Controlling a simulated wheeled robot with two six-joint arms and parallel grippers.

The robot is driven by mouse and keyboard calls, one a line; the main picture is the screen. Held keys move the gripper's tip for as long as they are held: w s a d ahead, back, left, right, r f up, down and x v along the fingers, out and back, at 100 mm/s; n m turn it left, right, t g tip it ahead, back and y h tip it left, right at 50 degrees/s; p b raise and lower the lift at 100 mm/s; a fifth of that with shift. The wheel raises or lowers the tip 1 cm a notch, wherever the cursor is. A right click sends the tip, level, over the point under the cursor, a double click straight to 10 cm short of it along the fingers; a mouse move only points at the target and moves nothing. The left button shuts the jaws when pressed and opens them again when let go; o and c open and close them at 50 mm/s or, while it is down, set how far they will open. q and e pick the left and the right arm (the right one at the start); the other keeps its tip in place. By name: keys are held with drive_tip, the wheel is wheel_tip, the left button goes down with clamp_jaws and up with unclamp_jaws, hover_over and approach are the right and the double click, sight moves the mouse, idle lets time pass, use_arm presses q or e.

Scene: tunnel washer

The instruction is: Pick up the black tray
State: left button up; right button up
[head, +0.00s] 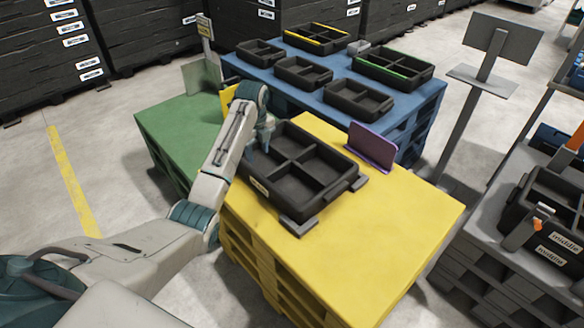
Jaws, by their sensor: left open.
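A black tray (318,171) with several compartments lies on the yellow pallet stand (400,215). Dark grey corner pieces sit at its near and right corners. My left arm comes in from the left, and my left gripper (262,143) is at the tray's left side, open, over its left rim. Whether the fingers touch the rim cannot be told. My right gripper is not in view. Other black trays (357,100) lie on the blue pallet stand (420,107) behind, some with yellow or green edges.
A purple plate (371,147) stands upright at the tray's right, and a yellow one stands behind my gripper. A green stand (165,127) is at left. A grey screen post (470,95) and a rack with a labelled black tray (550,200) are at right. The yellow stand's front right is clear.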

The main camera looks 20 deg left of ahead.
use_arm(q)
drive_tip(key=r, duration=0.1)
hover_over(261, 176)
drive_tip(key=shift+m, duration=0.4)
drive_tip(key=f, duration=0.5)
drive_tip(key=shift+w+a+f, duration=0.1)
drive_tip(key=shift+w+a, duration=0.15)
drive_tip(key=shift+w, duration=0.05)
drive_tip(key=f, duration=0.3)
drive_tip(key=f+p, duration=0.1)
drive_tip(key=shift+s+d+f, duration=0.15)
drive_tip(key=shift+s+d, duration=0.05)
drive_tip(key=shift+s, duration=0.1)
drive_tip(key=shift+f, duration=0.45)
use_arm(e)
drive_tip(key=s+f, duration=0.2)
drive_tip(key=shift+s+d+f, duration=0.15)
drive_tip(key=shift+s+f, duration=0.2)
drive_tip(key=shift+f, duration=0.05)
use_arm(q)
drive_tip(key=shift+f, duration=0.25)
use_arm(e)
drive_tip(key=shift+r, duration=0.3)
use_arm(q)
drive_tip(key=shift+c, duration=0.4)
clamp_jaws()
